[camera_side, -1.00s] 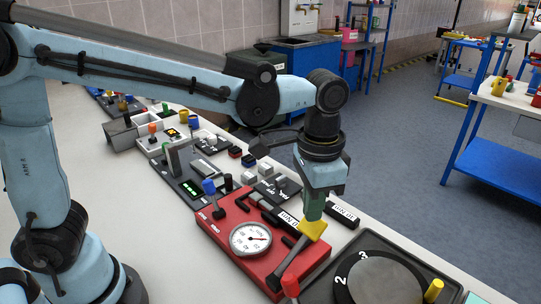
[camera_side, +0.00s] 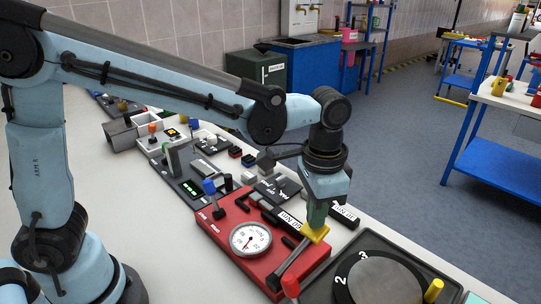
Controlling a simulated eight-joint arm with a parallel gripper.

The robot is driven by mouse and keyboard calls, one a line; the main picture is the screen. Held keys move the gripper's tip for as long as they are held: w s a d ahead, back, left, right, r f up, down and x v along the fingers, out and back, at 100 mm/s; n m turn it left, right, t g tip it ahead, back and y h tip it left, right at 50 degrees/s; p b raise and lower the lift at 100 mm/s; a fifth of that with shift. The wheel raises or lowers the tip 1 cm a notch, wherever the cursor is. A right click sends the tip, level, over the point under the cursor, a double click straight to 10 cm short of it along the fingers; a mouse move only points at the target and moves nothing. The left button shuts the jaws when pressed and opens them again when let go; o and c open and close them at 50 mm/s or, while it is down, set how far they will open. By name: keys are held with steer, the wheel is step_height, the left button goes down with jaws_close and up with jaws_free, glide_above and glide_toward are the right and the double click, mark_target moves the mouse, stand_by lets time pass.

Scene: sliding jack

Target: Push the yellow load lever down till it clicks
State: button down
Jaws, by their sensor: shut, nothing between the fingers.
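The yellow load lever shows as a yellow pad (camera_side: 316,233) at the upper end of a grey bar, over the right end of the red jack unit (camera_side: 222,238). My gripper (camera_side: 317,218) is shut and points down, its green fingertips at the top of the yellow pad. They seem to touch it, but the exact contact is hard to see. The white round gauge (camera_side: 250,239) on the red unit has its needle toward the lower left.
A black unit with a large grey dial (camera_side: 385,283) and a yellow peg (camera_side: 433,290) sits close at the right. Several other control panels line the bench to the upper left. The near left bench top is clear.

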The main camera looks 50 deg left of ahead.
steer(key=shift+w+f, duration=0.2)
steer(key=shift+f, duration=0.3)
steer(key=shift+w+f, duration=0.2)
steer(key=shift+f, duration=0.55)
steer(key=shift+r, duration=0.1)
steer(key=shift+s+r, duration=0.35)
steer(key=shift+r, duration=0.5)
steer(key=shift+s+r, duration=0.35)
steer(key=shift+r, duration=0.55)
steer(key=shift+s+r, duration=0.35)
steer(key=shift+r, duration=0.5)
